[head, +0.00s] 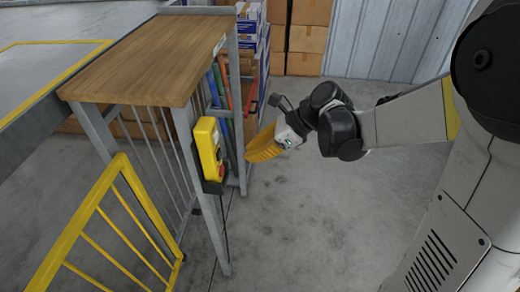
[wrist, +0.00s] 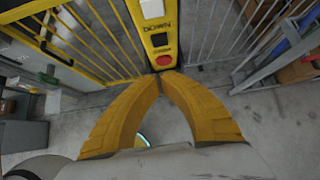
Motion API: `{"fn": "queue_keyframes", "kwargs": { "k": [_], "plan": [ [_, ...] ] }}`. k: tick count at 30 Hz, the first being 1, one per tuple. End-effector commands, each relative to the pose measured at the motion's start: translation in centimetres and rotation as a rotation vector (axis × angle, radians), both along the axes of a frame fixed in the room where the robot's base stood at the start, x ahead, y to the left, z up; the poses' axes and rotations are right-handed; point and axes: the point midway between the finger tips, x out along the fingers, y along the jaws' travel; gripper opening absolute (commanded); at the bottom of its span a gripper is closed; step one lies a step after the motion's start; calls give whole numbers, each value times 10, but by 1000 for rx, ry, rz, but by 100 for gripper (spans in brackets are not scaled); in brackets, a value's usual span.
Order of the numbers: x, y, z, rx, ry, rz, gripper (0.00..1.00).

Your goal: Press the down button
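A yellow control box (head: 208,143) is fixed to the front leg of the wood-topped frame in the head view. In the wrist view the same box (wrist: 149,27) shows a white button (wrist: 152,9) at the top edge, a DOWN label below it, a black button (wrist: 159,39), then a red button (wrist: 164,60). I cannot tell which button the label belongs to. My gripper (head: 250,157) has yellow fingers and is to the right of the box, apart from it in the head view. In the wrist view its fingertips (wrist: 161,76) meet, empty, just below the red button.
The wooden top (head: 150,55) overhangs the box. A yellow railing (head: 92,210) stands at the left, and metal bars flank the box. Cardboard boxes (head: 309,38) stand at the back. The grey floor (head: 300,220) below my arm is clear.

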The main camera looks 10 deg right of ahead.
Motion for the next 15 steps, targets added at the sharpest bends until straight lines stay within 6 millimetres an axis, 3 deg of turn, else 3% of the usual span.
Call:
{"fn": "queue_keyframes", "kwargs": {
  "k": [5,9,15],
  "plan": [
    [9,26,-30,0,-1,4,0],
    [16,46,-26,0,-1,4,0],
    [21,59,-25,-1,0,1,0]
  ]
}}
